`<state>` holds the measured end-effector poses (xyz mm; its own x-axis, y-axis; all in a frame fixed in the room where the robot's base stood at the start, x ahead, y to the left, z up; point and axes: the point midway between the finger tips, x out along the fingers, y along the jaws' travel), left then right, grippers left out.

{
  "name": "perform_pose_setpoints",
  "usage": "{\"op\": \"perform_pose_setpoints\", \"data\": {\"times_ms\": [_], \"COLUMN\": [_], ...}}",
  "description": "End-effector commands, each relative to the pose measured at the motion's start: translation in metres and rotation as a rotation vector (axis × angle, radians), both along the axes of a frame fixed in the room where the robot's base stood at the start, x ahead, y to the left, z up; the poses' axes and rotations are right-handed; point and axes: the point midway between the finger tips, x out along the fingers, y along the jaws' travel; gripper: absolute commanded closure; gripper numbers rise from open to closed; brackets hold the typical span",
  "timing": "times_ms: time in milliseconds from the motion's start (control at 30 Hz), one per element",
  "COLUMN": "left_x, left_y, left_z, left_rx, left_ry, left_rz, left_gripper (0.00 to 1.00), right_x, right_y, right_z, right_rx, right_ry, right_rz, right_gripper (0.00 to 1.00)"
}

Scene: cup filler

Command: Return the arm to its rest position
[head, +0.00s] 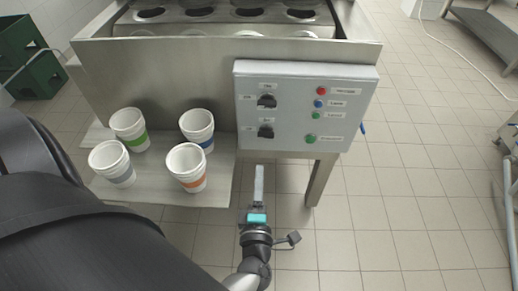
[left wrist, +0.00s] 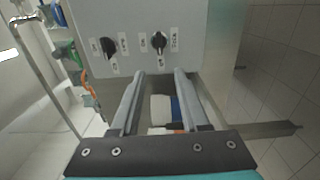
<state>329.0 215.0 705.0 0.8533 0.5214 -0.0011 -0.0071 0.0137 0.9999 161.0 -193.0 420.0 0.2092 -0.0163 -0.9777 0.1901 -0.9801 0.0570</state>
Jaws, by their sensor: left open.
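My left gripper (head: 259,185) is in the lower middle of the head view, below the grey control panel (head: 287,144) and right of the cup shelf. In the left wrist view, the left gripper (left wrist: 158,76) has its two fingers apart, pointing at the panel (left wrist: 135,75) with its two black knobs. Nothing is held between the fingers. White cups with a blue and an orange band show beyond the gap. The black knobs, upper (head: 267,101) and lower (head: 266,132), sit on the panel's left half. My right gripper is not in view.
Several stacks of white cups, one with an orange band (head: 187,167), stand on a metal shelf (head: 219,188) left of my gripper. A table leg (head: 321,181) stands to the right. The tiled floor (head: 405,200) is open at the right. Green crates (head: 30,65) lie far left.

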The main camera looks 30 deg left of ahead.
Motion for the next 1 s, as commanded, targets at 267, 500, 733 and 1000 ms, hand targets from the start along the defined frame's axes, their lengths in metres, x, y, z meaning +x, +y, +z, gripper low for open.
{"op": "perform_pose_setpoints", "data": {"times_ms": [267, 500, 733, 1000], "left_x": [-0.017, -0.017, -0.016, -0.007], "left_y": [-0.01, -0.01, -0.01, -0.043], "left_z": [0.0, 0.0, 0.0, -0.049], "left_rx": [0.0, -0.001, -0.001, 0.213], "left_ry": [-0.001, -0.001, -0.001, 0.231], "left_rz": [0.001, 0.001, 0.001, -0.246], "left_gripper": [0.55, 0.55, 0.55, 0.55], "right_x": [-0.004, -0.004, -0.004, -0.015], "right_y": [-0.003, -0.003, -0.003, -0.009], "right_z": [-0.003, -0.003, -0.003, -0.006], "right_rx": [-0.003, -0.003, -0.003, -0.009], "right_ry": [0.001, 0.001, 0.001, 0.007], "right_rz": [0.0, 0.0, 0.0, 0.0], "right_gripper": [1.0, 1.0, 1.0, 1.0]}}
